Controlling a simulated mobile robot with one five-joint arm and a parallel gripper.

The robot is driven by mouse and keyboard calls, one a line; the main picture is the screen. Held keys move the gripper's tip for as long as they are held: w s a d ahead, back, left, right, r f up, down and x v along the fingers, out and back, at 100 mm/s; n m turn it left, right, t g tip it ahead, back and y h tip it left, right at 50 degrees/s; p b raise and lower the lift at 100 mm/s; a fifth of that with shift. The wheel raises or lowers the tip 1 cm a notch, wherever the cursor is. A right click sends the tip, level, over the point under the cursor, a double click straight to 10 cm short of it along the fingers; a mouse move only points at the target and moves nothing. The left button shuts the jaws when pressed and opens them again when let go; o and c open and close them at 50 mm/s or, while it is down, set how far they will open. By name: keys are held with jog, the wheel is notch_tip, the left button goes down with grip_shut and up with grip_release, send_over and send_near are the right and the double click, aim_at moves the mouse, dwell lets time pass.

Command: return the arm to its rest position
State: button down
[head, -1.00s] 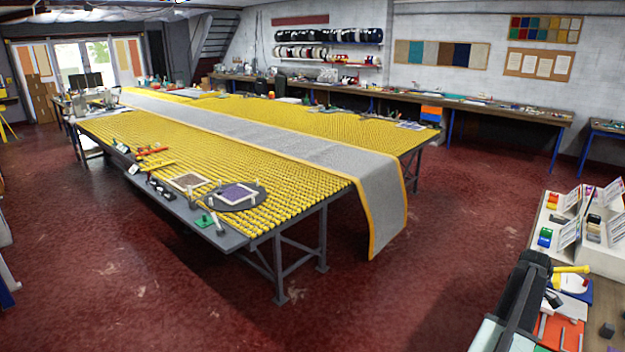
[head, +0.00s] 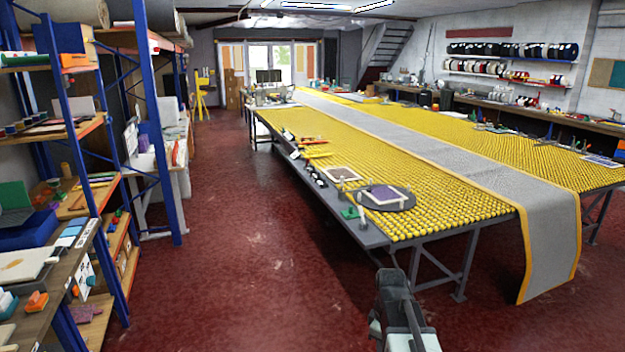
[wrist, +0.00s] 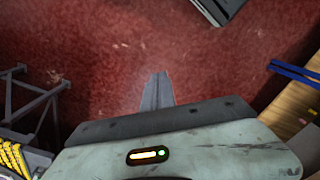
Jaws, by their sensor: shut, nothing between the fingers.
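My gripper (wrist: 158,90) shows in the wrist view with its two grey fingers together and nothing between them. Below the fingers is bare dark red floor (wrist: 110,50). In the head view my arm (head: 398,312) stands at the bottom, right of centre, in front of the near end of the long yellow-studded table (head: 440,180). A gap of floor shows between the arm and the table. The fingertips cannot be made out clearly in the head view.
A grey runner with orange edging (head: 550,235) hangs over the table's near end. A blue-posted shelf rack (head: 165,190) and a cluttered bench (head: 60,290) stand on the left. The red floor between rack and table is clear.

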jog(key=s+a+m, duration=0.5)
jog(key=m, duration=0.5)
jog(key=shift+a+f, duration=0.3)
jog(key=shift+a, duration=0.1)
jog(key=shift+s, duration=0.1)
